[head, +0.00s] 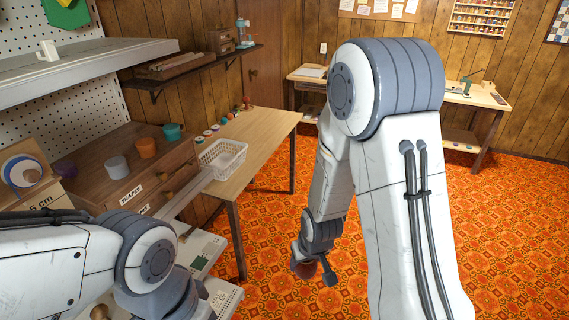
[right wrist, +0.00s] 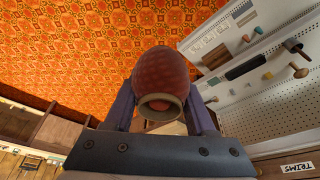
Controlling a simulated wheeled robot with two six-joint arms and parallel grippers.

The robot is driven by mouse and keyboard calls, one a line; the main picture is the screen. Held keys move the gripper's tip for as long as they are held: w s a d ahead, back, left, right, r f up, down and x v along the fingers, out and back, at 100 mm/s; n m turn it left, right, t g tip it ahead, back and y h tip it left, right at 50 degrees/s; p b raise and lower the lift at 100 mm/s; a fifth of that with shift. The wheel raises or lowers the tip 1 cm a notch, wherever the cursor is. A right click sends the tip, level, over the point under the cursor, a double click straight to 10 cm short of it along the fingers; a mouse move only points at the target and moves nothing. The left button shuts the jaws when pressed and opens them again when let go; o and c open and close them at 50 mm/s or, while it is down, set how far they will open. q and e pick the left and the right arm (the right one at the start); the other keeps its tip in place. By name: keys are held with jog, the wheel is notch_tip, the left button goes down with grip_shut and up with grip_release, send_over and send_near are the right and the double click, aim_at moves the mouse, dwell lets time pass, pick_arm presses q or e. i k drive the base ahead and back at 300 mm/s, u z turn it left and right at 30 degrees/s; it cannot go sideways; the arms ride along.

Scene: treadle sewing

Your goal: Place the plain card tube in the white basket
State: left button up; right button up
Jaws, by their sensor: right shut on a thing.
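The white basket (head: 221,165) is an open lattice tray on the wooden table beside the drawer unit. It looks empty. My right gripper (head: 310,266) hangs low over the carpet, right of and below the basket in the head view. It is shut on a reddish rounded thing with a hollow tan ring end (right wrist: 161,80), held between both fingers in the right wrist view. I cannot tell from its looks that this is a plain card tube. No other card tube is clearly seen. My left arm crosses the lower left; its gripper is out of view.
Several small coloured spools (head: 215,128) line the table's back edge. A dark shelf (head: 195,65) juts from the wall above. Open carpet (head: 275,225) lies right of the table.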

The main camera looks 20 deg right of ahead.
aim_at(223, 166)
jog(key=z, duration=1.05)
jog(key=i, duration=3.75)
jog(key=u, duration=3.3)
